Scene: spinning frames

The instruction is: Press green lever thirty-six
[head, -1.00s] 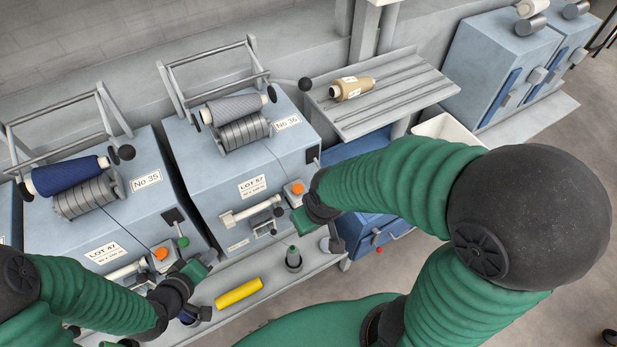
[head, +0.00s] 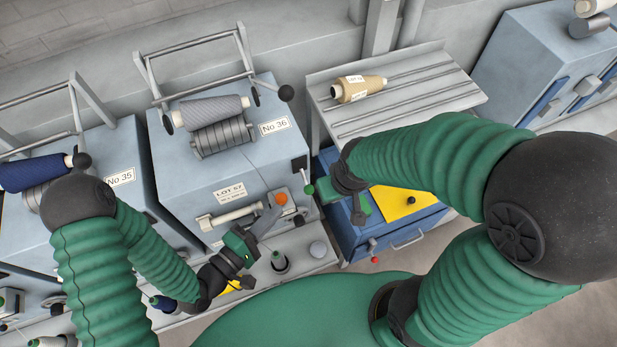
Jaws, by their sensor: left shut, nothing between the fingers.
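The machine labelled No 36 (head: 225,165) stands in the middle of the head view. The green lever knob (head: 309,189) shows at its front right edge, below a small dark plate and right of the orange button (head: 281,198). My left gripper (head: 270,216) is shut and empty in front of the machine's front face, just left of and below the orange button. It looks apart from the green knob. My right gripper (head: 358,212) is right of the knob, over the blue cabinet; whether its fingers are open is unclear.
Machine No 35 (head: 115,205) is at left, partly behind my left arm. A blue cabinet (head: 345,232) with a yellow sheet (head: 405,204) stands at right.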

